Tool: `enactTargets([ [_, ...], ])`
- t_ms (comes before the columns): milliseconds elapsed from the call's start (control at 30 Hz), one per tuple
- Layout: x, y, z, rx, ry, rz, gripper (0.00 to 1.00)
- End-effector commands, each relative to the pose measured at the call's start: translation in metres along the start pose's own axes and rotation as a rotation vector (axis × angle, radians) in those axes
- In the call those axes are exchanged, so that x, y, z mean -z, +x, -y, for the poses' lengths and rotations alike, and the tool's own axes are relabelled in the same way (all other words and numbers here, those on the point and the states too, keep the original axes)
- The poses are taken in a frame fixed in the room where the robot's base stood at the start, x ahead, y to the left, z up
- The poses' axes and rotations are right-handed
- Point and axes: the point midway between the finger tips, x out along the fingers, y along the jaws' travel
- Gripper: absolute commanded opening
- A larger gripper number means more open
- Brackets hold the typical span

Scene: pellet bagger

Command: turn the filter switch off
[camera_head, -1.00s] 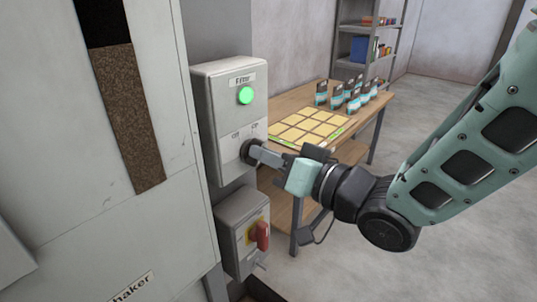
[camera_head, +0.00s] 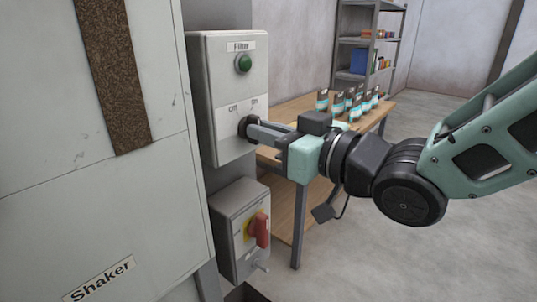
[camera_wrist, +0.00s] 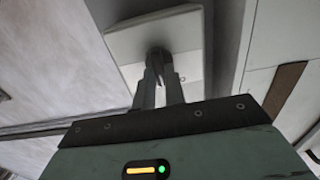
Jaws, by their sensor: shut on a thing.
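The filter box (camera_head: 228,110) is a pale grey box labelled "Filter", mounted beside the large cabinet. Its green lamp (camera_head: 243,63) looks dark and unlit. Below the lamp are the marks Off on the left and On on the right, and under them the black filter switch (camera_head: 247,127). My gripper (camera_head: 257,131) reaches in from the right and its fingers are shut on the switch knob. In the wrist view, the fingertips (camera_wrist: 162,78) close around the dark knob (camera_wrist: 158,53) on the box face. The knob's pointer is hidden by the fingers.
A second box with a red and yellow rotary switch (camera_head: 261,230) sits just below my gripper. The cabinet labelled "Shaker" (camera_head: 98,279) stands at the left. A shelf (camera_head: 352,76) is farther back.

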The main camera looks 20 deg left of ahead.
Motion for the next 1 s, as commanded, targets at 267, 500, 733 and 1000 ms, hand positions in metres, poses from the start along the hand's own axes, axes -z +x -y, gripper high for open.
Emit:
enactTargets([
  [267,-0.0051,-0.0003,0.0003,-0.002,-0.251,-0.005,0.00],
  [500,-0.0040,-0.0001,0.0013,-0.002,-0.413,-0.002,0.00],
  [733,-0.0022,-0.0001,0.0016,-0.001,-0.505,-0.001,0.00],
  [1000,-0.0005,0.0000,0.0021,0.000,-0.541,0.000,0.00],
])
